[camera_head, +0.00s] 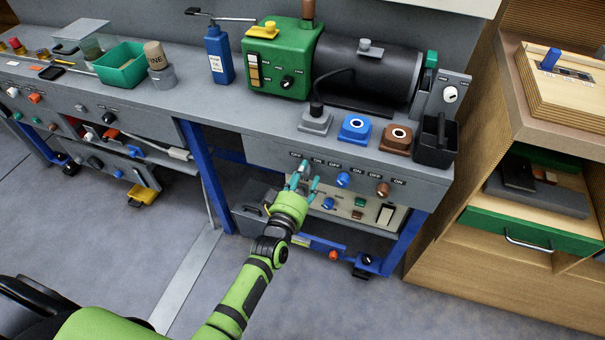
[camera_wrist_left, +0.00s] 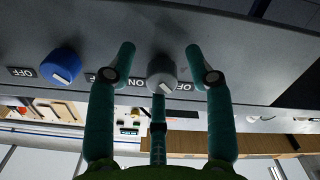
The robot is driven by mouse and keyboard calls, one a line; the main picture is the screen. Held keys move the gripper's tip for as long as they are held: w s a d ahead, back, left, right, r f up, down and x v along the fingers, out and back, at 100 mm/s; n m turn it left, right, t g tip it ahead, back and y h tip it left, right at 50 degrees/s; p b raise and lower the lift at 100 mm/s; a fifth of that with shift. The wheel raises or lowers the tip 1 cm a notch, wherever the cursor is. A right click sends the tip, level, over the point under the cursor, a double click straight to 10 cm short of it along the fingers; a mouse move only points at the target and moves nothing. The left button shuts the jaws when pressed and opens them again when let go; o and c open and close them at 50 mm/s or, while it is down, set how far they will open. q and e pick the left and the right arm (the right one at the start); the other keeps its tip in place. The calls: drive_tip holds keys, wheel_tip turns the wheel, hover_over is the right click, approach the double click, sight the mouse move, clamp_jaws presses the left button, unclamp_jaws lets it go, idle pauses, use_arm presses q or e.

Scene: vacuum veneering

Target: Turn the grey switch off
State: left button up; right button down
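The grey switch (camera_wrist_left: 162,72) is a round knob with a pale pointer mark on the bench's front panel, between an OFF and an ON label. In the left wrist view it lies between the fingertips of my left gripper (camera_wrist_left: 160,60), with a visible gap on both sides. The pointer mark is slanted towards the OFF label. The third finger is below the knob; I cannot tell whether it touches. In the head view my left gripper (camera_head: 304,176) is at the panel's left knob position and mostly hides the grey switch. My right gripper is not in view.
A blue knob (camera_head: 343,180) and a brown knob (camera_head: 383,189) sit to the right on the same panel. A lower panel (camera_head: 345,205) with small buttons is just beneath. The bench top (camera_head: 275,122) overhangs above.

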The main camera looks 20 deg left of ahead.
use_arm(q)
drive_tip(key=shift+r, duration=0.2)
drive_tip(key=s, duration=1.2)
drive_tip(key=shift+a, duration=0.25)
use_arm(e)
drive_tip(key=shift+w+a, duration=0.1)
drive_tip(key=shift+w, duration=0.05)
